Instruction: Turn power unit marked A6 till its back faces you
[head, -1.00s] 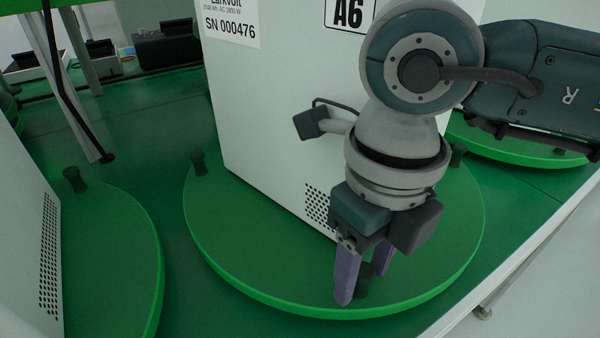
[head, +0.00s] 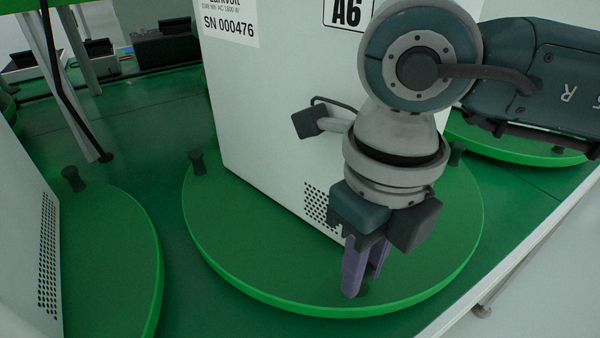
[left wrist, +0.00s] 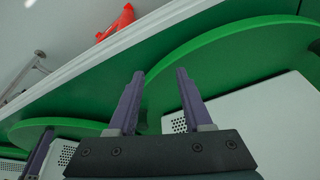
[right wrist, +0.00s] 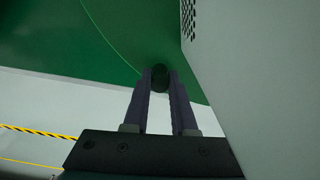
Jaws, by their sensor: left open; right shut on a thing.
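The white power unit marked A6 (head: 270,110) stands upright on a round green turntable (head: 240,270). Its face with the A6 mark, the label SN 000476 and a vent grille shows toward me in the head view. My right gripper (head: 358,290) points down at the turntable's near edge, shut on a dark peg (right wrist: 160,76) of the turntable. The peg is mostly hidden by the fingers in the head view. My left gripper (left wrist: 155,88) is open and empty in the left wrist view, above turntables with white units; it is not in the head view.
Another turntable (head: 130,240) with a white unit (head: 25,240) and a dark peg (head: 73,179) is at the left. A further turntable (head: 530,150) is at the right behind my arm. A red object (left wrist: 116,22) lies beyond the table edge in the left wrist view.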

